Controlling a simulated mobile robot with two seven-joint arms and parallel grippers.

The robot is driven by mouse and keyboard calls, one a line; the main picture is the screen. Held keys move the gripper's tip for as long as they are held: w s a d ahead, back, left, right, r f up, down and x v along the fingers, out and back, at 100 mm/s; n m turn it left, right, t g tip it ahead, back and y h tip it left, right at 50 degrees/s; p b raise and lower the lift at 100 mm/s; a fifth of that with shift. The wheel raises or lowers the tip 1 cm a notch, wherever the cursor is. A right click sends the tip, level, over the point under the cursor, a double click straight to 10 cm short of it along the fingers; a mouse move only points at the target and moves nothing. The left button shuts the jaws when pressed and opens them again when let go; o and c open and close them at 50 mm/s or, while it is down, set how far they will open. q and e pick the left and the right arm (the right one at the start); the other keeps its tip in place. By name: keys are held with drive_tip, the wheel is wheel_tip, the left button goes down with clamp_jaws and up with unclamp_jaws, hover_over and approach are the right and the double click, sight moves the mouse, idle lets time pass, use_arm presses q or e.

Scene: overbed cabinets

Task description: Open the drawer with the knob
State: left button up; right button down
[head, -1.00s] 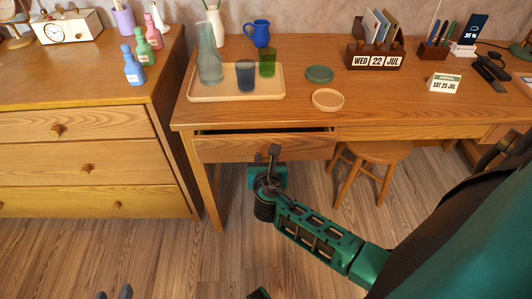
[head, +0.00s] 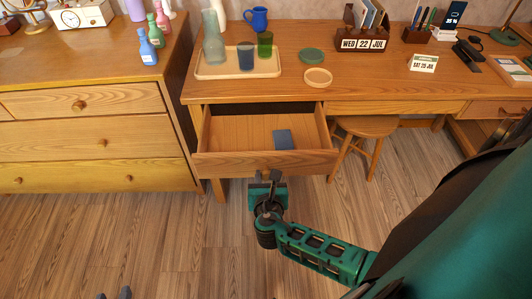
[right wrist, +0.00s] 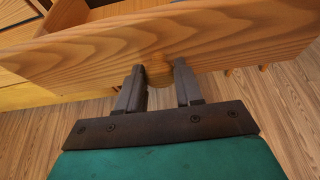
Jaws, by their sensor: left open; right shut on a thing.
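The desk drawer (head: 225,165) under the left part of the desk is pulled well out. Its wooden front also shows in the right wrist view (right wrist: 90,52). My right gripper (head: 268,176) is at the front's middle, with its fingers on either side of the round wooden knob (right wrist: 157,72), shut on it. In the head view the gripper hides the knob. A small blue flat item (head: 283,139) lies in the drawer. My left gripper (head: 115,293) shows only its dark fingertips at the bottom edge; it is open, away from the drawer.
The desk (head: 390,88) holds a tray (head: 215,74) with glassware, coasters and calendars. A wooden stool (head: 368,127) stands right of the drawer. A chest of drawers (head: 100,122) stands at the left. The floor in front is clear.

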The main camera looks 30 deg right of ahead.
use_arm(q)
drive_tip(key=shift+s+a, duration=0.1)
drive_tip(key=shift+a, duration=0.05)
use_arm(e)
drive_tip(key=shift+s+a, duration=0.3)
drive_tip(key=shift+s, duration=0.25)
drive_tip(key=shift+s+a, duration=0.3)
drive_tip(key=shift+s, duration=0.2)
use_arm(q)
drive_tip(key=shift+s, duration=0.1)
use_arm(e)
drive_tip(key=c, duration=0.8)
unclamp_jaws()
drive_tip(key=shift+o, duration=0.2)
use_arm(q)
drive_tip(key=shift+r+p, duration=0.15)
drive_tip(key=shift+p, duration=0.15)
